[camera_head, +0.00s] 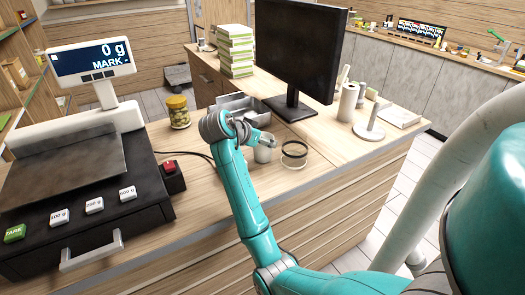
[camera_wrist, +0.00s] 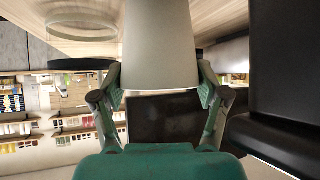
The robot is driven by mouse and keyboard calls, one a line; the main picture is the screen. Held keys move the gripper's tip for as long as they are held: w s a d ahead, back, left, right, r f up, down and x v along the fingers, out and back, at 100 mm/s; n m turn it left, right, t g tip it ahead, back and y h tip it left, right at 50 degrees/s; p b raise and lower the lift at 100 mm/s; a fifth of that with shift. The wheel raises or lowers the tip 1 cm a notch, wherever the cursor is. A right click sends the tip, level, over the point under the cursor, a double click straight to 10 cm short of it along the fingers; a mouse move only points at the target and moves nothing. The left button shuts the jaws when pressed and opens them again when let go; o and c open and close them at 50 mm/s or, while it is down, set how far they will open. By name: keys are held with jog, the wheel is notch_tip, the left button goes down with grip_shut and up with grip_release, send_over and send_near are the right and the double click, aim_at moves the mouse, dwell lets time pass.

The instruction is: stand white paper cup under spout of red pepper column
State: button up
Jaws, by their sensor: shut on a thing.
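My gripper (camera_head: 264,142) is over the counter, at the end of my teal arm, beside the monitor stand. It is shut on the white paper cup (camera_head: 263,154), which shows just below the fingers in the head view. In the wrist view the pale, tapered cup (camera_wrist: 160,45) fills the space between the two fingers of my gripper (camera_wrist: 160,88). I cannot tell whether the cup touches the counter. I cannot make out a red pepper column or its spout in either view.
A black monitor (camera_head: 297,45) stands behind the gripper, with a grey metal tray (camera_head: 243,104) beside it. A jar (camera_head: 178,112) and a scale (camera_head: 70,165) are left. A paper roll (camera_head: 348,102) stands farther right.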

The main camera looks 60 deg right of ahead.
jog(key=shift+r, duration=0.1)
notch_tip(320, 180, up, 10)
dwell(0.6)
